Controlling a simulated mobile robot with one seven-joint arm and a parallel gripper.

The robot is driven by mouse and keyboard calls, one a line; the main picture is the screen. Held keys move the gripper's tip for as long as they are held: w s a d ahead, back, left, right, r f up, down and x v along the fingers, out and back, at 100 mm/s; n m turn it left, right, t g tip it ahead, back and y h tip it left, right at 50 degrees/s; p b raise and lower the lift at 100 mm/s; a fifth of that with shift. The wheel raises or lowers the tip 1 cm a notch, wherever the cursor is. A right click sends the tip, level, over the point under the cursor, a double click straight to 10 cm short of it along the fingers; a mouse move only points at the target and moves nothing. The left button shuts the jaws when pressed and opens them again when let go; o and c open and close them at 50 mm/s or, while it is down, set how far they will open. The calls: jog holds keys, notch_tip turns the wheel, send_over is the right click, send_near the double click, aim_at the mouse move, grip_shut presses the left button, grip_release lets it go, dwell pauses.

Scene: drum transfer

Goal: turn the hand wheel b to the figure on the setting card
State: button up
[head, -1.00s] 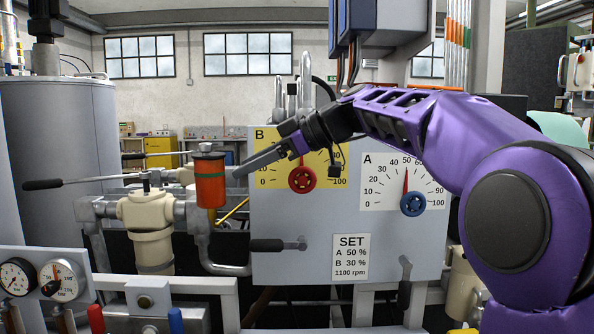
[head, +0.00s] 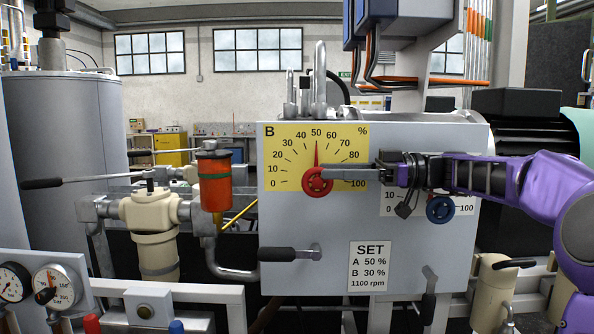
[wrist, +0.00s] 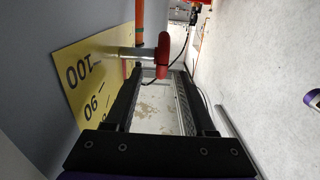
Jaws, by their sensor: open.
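Hand wheel B (head: 317,182) is red and sits low on the yellow dial plate B (head: 277,155). Its red pointer (head: 316,153) stands upright at about 50. The setting card (head: 370,266) reads A 50 %, B 30 %, 1100 rpm. My gripper (head: 328,172) reaches in from the right, with its fingertips at the right side of wheel B. In the wrist view the open fingers (wrist: 160,74) point toward the red wheel (wrist: 162,55), seen edge-on between the tips. I cannot tell whether they touch it.
The blue hand wheel A (head: 440,209) is just below my gripper, its dial partly hidden by my arm. A black-handled lever (head: 290,254) sticks out below dial B. An orange-red cylinder (head: 214,182) stands left of the panel (head: 300,225).

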aim_at(307, 171)
jog(key=a, duration=0.6)
jog(key=shift+s+a, duration=0.1)
jog(key=shift+a, duration=0.2)
grip_shut()
